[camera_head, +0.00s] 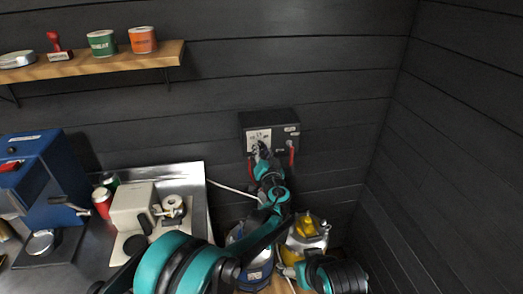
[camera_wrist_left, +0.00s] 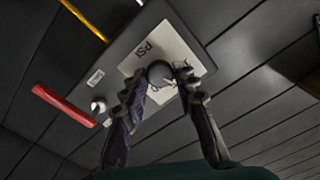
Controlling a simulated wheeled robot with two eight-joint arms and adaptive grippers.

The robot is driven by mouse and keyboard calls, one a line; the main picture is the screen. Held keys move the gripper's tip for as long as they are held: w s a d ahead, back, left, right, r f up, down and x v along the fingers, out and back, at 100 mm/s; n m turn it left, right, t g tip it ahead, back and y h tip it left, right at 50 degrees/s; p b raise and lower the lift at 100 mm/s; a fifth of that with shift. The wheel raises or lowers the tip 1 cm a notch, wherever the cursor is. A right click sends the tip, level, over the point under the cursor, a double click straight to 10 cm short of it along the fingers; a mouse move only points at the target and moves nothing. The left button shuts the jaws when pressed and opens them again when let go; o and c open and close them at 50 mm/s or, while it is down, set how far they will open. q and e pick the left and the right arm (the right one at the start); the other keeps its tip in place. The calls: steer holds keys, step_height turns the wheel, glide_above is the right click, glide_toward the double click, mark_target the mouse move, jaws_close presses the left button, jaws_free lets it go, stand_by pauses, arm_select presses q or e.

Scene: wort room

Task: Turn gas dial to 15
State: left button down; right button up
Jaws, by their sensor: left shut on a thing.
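The gas box (camera_head: 285,122) is a dark grey box on the back wall with a pale dial plate (camera_head: 258,134). In the left wrist view the plate (camera_wrist_left: 190,62) reads "PSI", and the round dark gas dial (camera_wrist_left: 159,71) sits on it. My left gripper (camera_wrist_left: 160,80) has a finger on each side of the dial and is shut on it. In the head view this gripper (camera_head: 262,148) reaches up to the plate and hides most of the dial, so I cannot read its setting.
Below stand gas cylinders (camera_head: 306,230). A metal counter (camera_head: 192,174) with machines is at left, under a wooden shelf (camera_head: 100,63). The wall right of the box is bare.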

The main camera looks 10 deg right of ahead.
arm_select(q)
steer(key=shift+m, duration=1.9)
steer(key=shift+w, duration=0.1)
steer(key=c, duration=1.2)
jaws_free()
step_height(320, 180, up, 10)
steer(key=shift+r, duration=0.1)
